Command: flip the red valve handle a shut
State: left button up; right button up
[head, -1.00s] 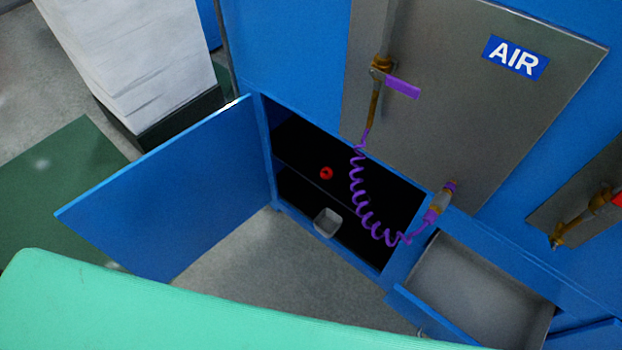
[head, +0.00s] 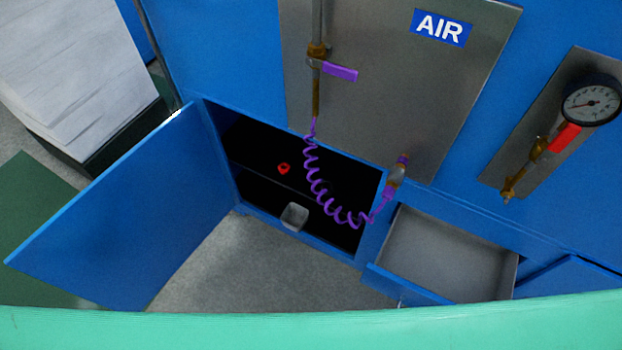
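The red valve handle (head: 564,138) is on a brass valve (head: 539,149) mounted on a narrow grey metal plate (head: 508,161) at the right of the head view. The handle lies at a slant along the pipe, just below a round pressure gauge (head: 591,101). The pipe ends in a brass outlet (head: 508,188) at the lower left. Neither of my grippers shows in the head view, so nothing can be told of their state.
A purple valve handle (head: 340,72) sits on the larger AIR panel (head: 390,110), with a purple coiled hose (head: 318,187) hanging below. An open blue cabinet door (head: 110,215) and a pulled-out drawer (head: 450,252) stick out. A green surface (head: 300,328) crosses the front.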

aim_at(570, 131)
jog(key=z, duration=1.5)
